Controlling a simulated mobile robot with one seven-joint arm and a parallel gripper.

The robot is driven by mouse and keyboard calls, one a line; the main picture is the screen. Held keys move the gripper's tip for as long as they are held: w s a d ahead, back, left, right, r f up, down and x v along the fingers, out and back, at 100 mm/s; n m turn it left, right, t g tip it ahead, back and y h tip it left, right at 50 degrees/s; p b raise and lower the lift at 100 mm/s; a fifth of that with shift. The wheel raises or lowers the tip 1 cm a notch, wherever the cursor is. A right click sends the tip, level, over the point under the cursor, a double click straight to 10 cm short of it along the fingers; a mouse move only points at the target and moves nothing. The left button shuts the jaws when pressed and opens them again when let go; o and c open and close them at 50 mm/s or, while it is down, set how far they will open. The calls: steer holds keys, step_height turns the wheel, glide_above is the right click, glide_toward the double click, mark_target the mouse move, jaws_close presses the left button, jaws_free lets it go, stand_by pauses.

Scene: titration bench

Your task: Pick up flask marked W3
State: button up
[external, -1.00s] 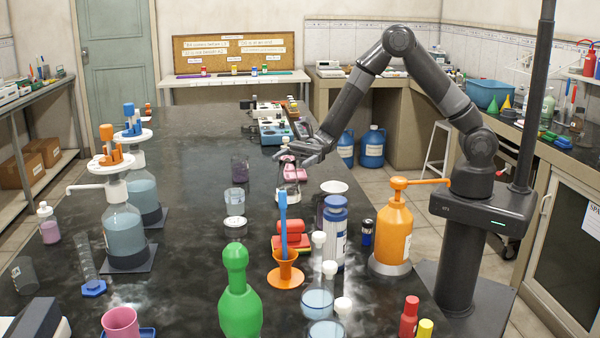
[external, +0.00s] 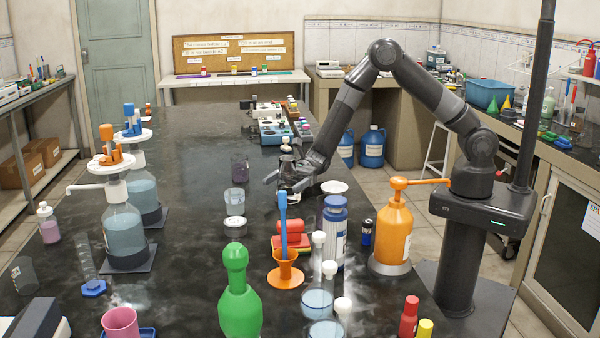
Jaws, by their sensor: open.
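My gripper (external: 282,182) is open, low over the black bench near its middle, with its fingers pointing left. In the earlier frame a small clear vessel with a pale label and a pinkish tint stood just below the gripper. Now the gripper and wrist cover most of that spot, and I cannot tell whether the fingers are around the vessel or beside it. No marking W3 is readable on any vessel in this view, so I cannot tell which one is the flask.
A clear beaker (external: 235,199) and a white-lidded jar (external: 234,224) stand left of my gripper.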

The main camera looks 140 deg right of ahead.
mark_target(284, 169)
steer(key=c, duration=1.2)
steer(key=shift+r, duration=0.15)
steer(key=shift+r, duration=2)
steer(key=s+d+r, duration=0.4)
steer(key=s+r, duration=0.2)
steer(key=s, duration=0.4)
steer(key=shift+s+d+r, duration=0.2)
steer(key=shift+s+r, duration=0.15)
steer(key=shift+s, duration=0.05)
